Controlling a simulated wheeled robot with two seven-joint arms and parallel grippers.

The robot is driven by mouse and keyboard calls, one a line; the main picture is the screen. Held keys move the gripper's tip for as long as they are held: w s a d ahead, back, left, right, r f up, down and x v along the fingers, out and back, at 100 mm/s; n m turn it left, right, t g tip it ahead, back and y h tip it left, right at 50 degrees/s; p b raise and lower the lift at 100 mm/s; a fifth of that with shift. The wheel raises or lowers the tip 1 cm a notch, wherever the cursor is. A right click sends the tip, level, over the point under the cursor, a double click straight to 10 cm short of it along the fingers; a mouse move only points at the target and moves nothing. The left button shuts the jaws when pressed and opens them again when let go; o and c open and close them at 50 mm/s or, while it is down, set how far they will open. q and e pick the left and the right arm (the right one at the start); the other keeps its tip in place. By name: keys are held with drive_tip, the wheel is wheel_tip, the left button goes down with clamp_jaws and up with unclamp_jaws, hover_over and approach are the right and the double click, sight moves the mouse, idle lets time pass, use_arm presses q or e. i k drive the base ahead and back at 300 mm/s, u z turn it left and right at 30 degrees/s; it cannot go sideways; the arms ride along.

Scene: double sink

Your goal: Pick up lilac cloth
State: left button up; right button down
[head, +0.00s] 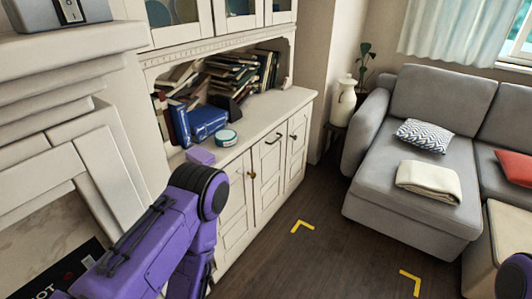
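A small folded lilac cloth (201,156) lies on the white cabinet's counter (258,122), near its left end. My purple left arm comes in from the lower left, and its black-capped joint stands just in front of and below the cloth in the picture. My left gripper is out of view. Only a small purple and black part of my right arm shows at the lower right edge, and my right gripper is out of view.
A round teal tin (226,138) and blue books (207,122) are close behind the cloth. More books fill the shelf. A white fireplace (75,120) stands at left. A grey sofa (420,150) is at right, with open floor (335,240) between.

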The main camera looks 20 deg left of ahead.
sight(197, 155)
drive_tip(key=z, duration=0.3)
drive_tip(key=i, duration=3.2)
drive_tip(key=u, duration=1.05)
